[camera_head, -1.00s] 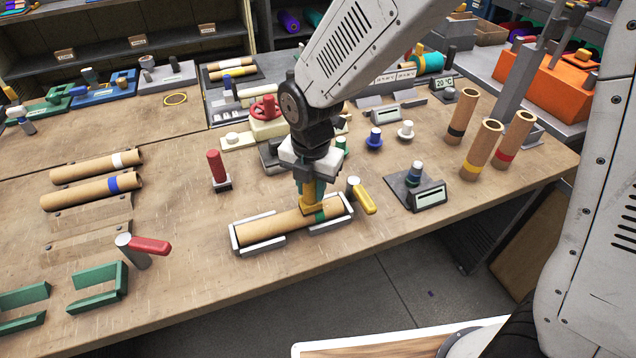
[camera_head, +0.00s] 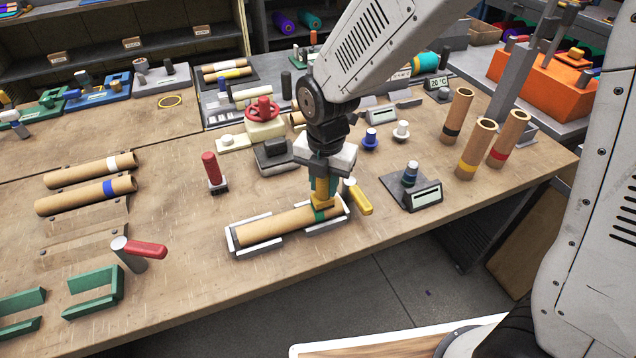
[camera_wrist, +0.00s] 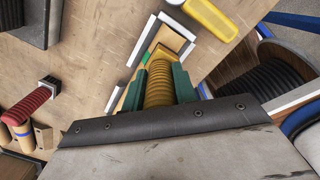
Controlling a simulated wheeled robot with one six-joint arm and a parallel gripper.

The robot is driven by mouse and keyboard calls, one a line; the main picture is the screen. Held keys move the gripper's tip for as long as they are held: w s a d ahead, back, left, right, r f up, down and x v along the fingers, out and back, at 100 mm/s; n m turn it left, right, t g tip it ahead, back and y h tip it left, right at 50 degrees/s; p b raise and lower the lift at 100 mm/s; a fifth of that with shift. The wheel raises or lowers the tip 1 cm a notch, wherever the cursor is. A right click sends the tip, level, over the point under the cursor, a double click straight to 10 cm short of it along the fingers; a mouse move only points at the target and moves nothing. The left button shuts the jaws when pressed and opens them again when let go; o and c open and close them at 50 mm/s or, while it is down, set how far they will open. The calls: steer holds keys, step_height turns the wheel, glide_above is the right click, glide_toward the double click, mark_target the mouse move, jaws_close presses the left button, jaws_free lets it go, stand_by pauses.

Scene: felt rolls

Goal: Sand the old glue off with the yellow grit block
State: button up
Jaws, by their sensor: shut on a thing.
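My gripper (camera_head: 323,186) is shut on the yellow grit block (camera_head: 322,202), which points down. In the wrist view, the block's ribbed yellow handle (camera_wrist: 159,84) sits between the green fingers. The block is at the right end of a brown cardboard tube (camera_head: 272,227), beside or over its green band (camera_head: 320,214). It seems to touch the tube, but the contact face is hidden. The tube lies in a pale grey cradle (camera_head: 232,246) near the table's front edge. I cannot make out any old glue.
A red-handled tool (camera_head: 212,171) stands behind left, and a grey box (camera_head: 273,157) behind. A gauge stand (camera_head: 410,192) is to the right.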

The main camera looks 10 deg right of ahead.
steer(key=shift+a, duration=0.2)
steer(key=shift+s+a+f, duration=0.1)
steer(key=shift+s+a, duration=0.15)
steer(key=shift+a, duration=0.5)
steer(key=shift+s+a+f, duration=0.1)
steer(key=shift+s+a, duration=0.15)
steer(key=shift+a, duration=0.5)
steer(key=shift+r, duration=0.85)
steer(key=shift+s+r, duration=0.1)
steer(key=shift+r, duration=2.4)
